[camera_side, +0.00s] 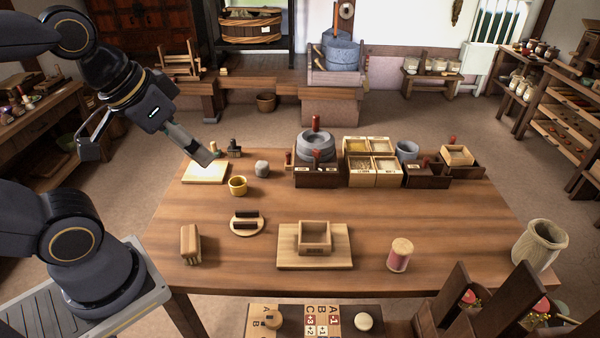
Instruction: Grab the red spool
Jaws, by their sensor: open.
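The red spool (399,256) stands upright near the front right of the wooden table, with pinkish-red sides and a pale wooden top. My gripper (150,152) is open and empty. It hangs above the table's back left corner, over and beside a pale board, far to the left of the spool. Nothing covers the spool.
A board with a small square wooden box (314,238) lies left of the spool. Grain boxes (373,169) and a stone quern (314,147) stand behind. A vase (539,245) is right.

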